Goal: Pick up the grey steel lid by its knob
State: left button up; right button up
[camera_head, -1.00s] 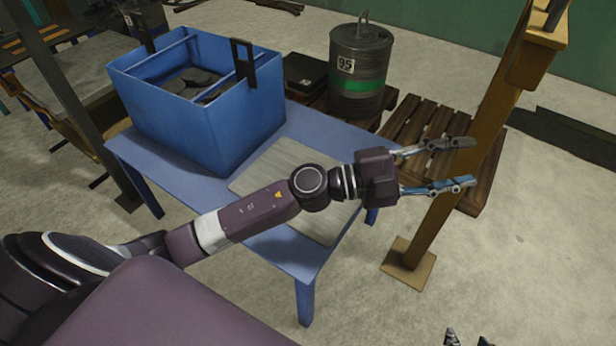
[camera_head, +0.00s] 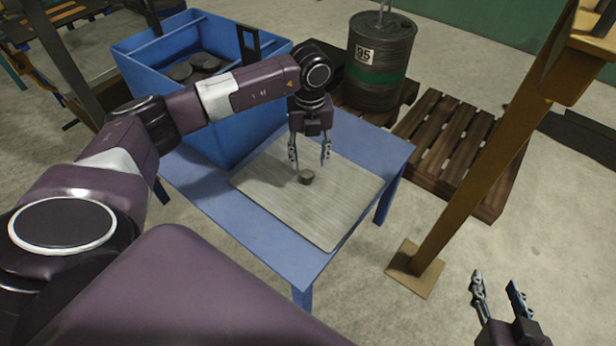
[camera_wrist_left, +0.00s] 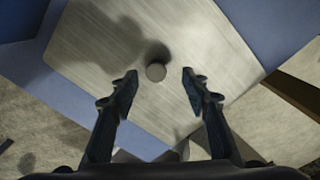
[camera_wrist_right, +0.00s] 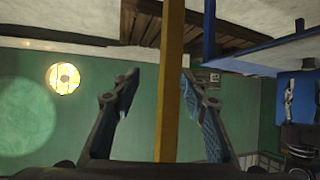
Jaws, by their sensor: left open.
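The grey steel lid (camera_head: 335,203) is a flat square plate lying on the blue table (camera_head: 232,209). Its short dark round knob (camera_head: 307,177) stands at about its middle. My left gripper (camera_head: 310,163) points down above the lid, open and empty, with its fingertips around or just above the knob. In the left wrist view the knob (camera_wrist_left: 156,72) shows between and slightly beyond the two open fingertips (camera_wrist_left: 160,82), touching neither. My right gripper (camera_head: 497,285) is open and empty at the lower right, away from the table. Its spread fingers also show in the right wrist view (camera_wrist_right: 160,80).
A blue open crate (camera_head: 184,96) with dark round things inside stands on the table behind the lid. A yellow post (camera_head: 480,170) rises right of the table. A grey drum (camera_head: 381,62) with a green band and a wooden pallet (camera_head: 455,140) are behind.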

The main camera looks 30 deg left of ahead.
aim_at(308, 173)
pick_arm(q)
jog(key=shift+f, duration=0.45)
jog(key=f, duration=0.1)
jog(key=f+b, duration=0.1)
jog(key=f, duration=0.2)
jog(key=shift+s+f+b, duration=0.3)
jog(key=shift+s+b, duration=0.1)
jog(key=shift+f, duration=0.2)
grip_shut()
jog(key=shift+w+r, duration=0.1)
pick_arm(e)
jog(key=w+a+r+t+y, duration=0.1)
jog(key=r+t, duration=0.4)
jog(key=r, duration=0.5)
jog(key=w+a, duration=0.1)
jog(key=w, duration=0.1)
jog(key=shift+w+a+y, duration=0.15)
jog(key=shift+w+y, duration=0.15)
jog(key=shift+w, duration=0.1)
